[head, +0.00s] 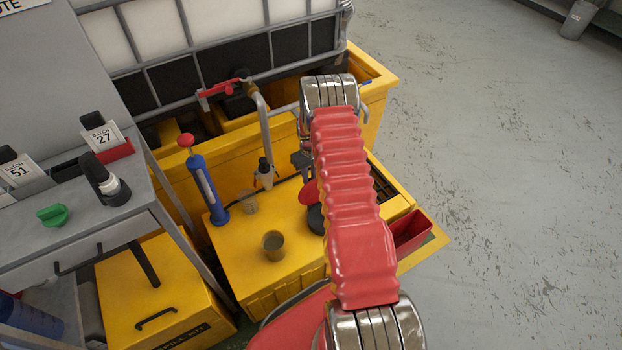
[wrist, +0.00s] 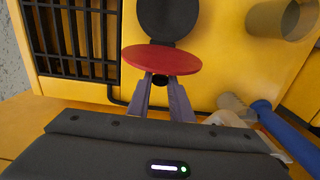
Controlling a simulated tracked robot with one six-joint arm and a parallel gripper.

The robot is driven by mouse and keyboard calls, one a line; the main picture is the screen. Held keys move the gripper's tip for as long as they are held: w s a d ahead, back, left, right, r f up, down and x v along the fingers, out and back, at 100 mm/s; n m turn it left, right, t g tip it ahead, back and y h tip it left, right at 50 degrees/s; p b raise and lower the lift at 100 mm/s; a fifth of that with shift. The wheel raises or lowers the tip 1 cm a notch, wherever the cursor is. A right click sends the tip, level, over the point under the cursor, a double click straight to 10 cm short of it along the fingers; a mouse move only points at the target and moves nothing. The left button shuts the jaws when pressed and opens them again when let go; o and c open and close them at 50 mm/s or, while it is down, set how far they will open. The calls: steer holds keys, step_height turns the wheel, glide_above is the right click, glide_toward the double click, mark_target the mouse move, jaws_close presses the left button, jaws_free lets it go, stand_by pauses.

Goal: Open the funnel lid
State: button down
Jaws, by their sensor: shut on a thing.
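The funnel's red round lid (wrist: 160,61) shows in the wrist view, seen at a slant against the dark round funnel (wrist: 168,17). The lid looks tilted up from the funnel, with its far edge over the funnel's near rim. My gripper (wrist: 161,82) is shut on a small dark knob at the lid's near side. In the head view the red lid (head: 309,193) stands by the dark funnel (head: 316,219) on the yellow box, partly hidden by my arm. My gripper (head: 302,160) is just above the lid there.
A grey cup (head: 274,245), a clear cup (head: 250,203) and a blue pump (head: 205,192) stand on the yellow box. A tap pipe (head: 264,135) hangs nearby. A dark grille (wrist: 70,35) and a red bin (head: 410,232) are alongside.

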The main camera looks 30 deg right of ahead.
steer(key=shift+w+r, duration=0.1)
steer(key=shift+w, duration=0.1)
steer(key=c, duration=1.6)
jaws_free()
steer(key=shift+s, duration=0.1)
step_height(320, 180, up, 14)
steer(key=shift+f, duration=0.2)
